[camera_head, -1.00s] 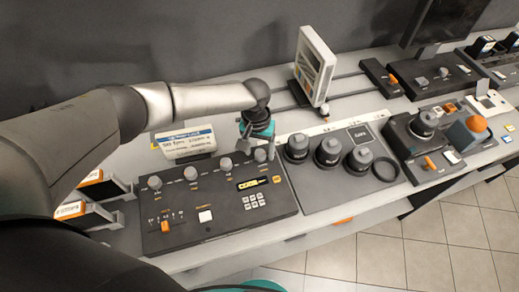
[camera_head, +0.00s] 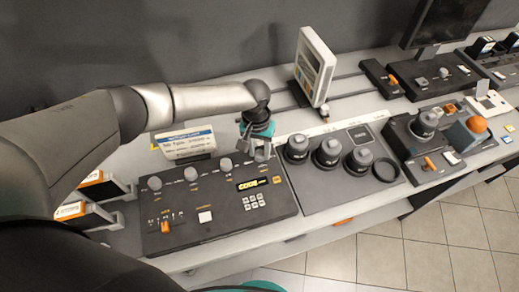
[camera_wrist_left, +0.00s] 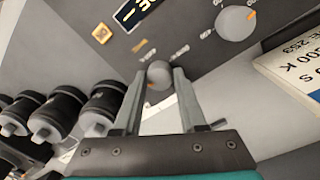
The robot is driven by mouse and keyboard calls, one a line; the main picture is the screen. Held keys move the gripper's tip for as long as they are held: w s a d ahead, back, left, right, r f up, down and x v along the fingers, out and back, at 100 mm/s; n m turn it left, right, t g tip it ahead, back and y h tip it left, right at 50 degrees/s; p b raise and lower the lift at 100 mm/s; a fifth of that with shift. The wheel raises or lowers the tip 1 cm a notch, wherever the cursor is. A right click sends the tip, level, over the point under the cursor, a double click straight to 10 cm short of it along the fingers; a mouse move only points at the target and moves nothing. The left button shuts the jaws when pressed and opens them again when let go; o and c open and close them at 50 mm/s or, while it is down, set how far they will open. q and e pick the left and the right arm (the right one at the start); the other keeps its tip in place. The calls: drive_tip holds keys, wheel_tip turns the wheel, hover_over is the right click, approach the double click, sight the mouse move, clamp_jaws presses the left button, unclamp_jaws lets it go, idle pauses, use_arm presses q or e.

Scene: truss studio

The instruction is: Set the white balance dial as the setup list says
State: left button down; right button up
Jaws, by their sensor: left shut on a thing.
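A black control panel (camera_head: 220,210) has a row of grey dials, a small yellow-lit display (camera_head: 262,184), a keypad and an orange slider. My left gripper (camera_head: 258,153) is over the rightmost dial of that row and hides it in the head view. In the left wrist view its two fingers (camera_wrist_left: 158,82) are shut on a grey dial (camera_wrist_left: 160,73) with an orange mark. The labels around that dial are too blurred to read. A white card (camera_head: 187,141) with a blue header and printed lines stands behind the panel.
A white tilted screen (camera_head: 314,66) stands behind. Another panel with an orange ball (camera_head: 477,124) is farther right.

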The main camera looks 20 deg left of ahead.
use_arm(q)
drive_tip(key=shift+m, duration=0.4)
drive_tip(key=m, duration=0.2)
drive_tip(key=shift+m, duration=0.4)
drive_tip(key=m, duration=0.3)
drive_tip(key=shift+m, duration=0.4)
drive_tip(key=m, duration=0.4)
drive_tip(key=shift+w+g, duration=0.1)
drive_tip(key=shift+g, duration=0.2)
drive_tip(key=shift+m, duration=2.1)
drive_tip(key=shift+c, duration=2.3)
unclamp_jaws()
